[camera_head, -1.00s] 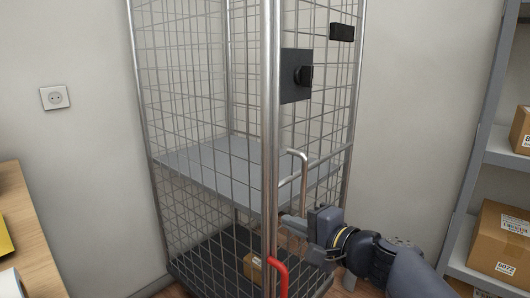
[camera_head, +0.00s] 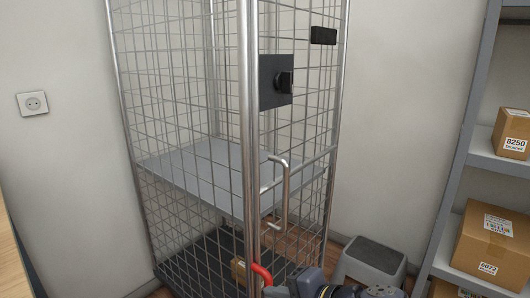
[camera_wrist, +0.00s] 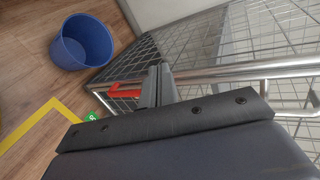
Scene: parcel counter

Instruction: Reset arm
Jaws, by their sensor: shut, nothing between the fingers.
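My gripper (camera_wrist: 158,88) is shut and empty in the wrist view, its fingers pointing toward the wire cage and the red handle. In the head view only part of my wrist shows at the bottom edge, below the cage door. The wire cage (camera_head: 250,150) stands against the wall, with a grey shelf (camera_head: 205,182) and a dark floor inside. Its door carries a dark latch box (camera_head: 272,82) and a curved metal handle (camera_head: 285,195). The red handle (camera_head: 262,273) sits low at the cage's front post; it also shows in the wrist view (camera_wrist: 125,92).
A small box (camera_head: 238,268) lies on the cage floor. A grey step stool (camera_head: 372,258) stands right of the cage. Shelving with boxes (camera_head: 490,245) is at the right. A blue bin (camera_wrist: 82,42) and yellow floor tape (camera_wrist: 40,122) show in the wrist view.

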